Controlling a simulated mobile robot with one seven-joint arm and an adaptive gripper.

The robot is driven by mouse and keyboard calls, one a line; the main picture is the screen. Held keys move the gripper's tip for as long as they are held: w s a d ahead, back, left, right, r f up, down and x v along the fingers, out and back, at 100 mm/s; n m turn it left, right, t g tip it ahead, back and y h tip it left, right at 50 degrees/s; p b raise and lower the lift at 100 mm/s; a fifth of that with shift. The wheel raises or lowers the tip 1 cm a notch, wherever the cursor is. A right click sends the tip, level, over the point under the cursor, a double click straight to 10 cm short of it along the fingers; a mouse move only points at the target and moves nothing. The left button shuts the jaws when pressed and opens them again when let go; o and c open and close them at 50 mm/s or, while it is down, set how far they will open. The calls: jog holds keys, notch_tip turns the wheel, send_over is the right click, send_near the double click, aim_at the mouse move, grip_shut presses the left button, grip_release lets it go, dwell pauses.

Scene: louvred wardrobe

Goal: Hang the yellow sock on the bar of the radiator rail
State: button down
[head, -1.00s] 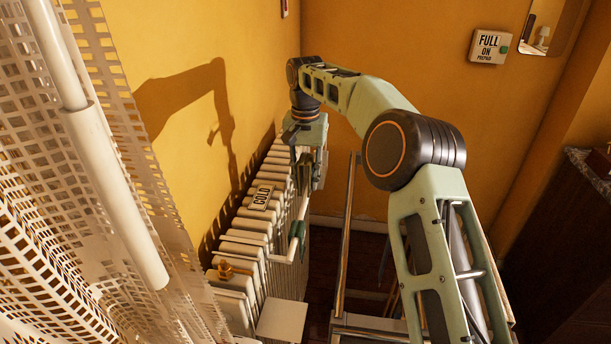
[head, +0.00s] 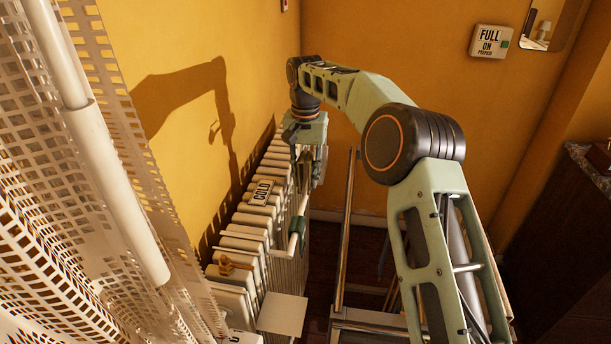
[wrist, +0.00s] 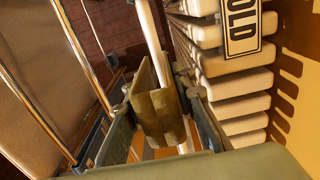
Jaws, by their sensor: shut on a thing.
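My gripper (head: 308,168) is at the far end of the radiator, pointing down beside the white rail. In the wrist view its fingers (wrist: 160,108) are shut on the yellow sock (wrist: 164,118), which looks olive in the shade and hangs as a folded piece. The white bar of the radiator rail (wrist: 153,38) runs into the sock's upper end and shows again below it. I cannot tell whether the sock rests on the bar. In the head view the bar (head: 303,205) runs along the radiator's front, and the sock is mostly hidden by my gripper.
The ribbed white radiator (head: 243,232) stands against the yellow wall with a COLD sign (head: 261,193) on it. A dark green piece (head: 297,233) is on the rail's near part. A metal-railed rack (head: 343,235) stands close on the right. A perforated white panel (head: 95,190) fills the left.

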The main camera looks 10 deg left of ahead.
aim_at(306, 193)
jog(key=shift+f, duration=0.1)
jog(key=shift+f+b, duration=1)
jog(key=shift+f, duration=1.05)
jog(key=shift+f+b, duration=0.7)
jog(key=shift+f, duration=1.05)
notch_tip(306, 193, down, 3)
jog(key=shift+b, duration=0.75)
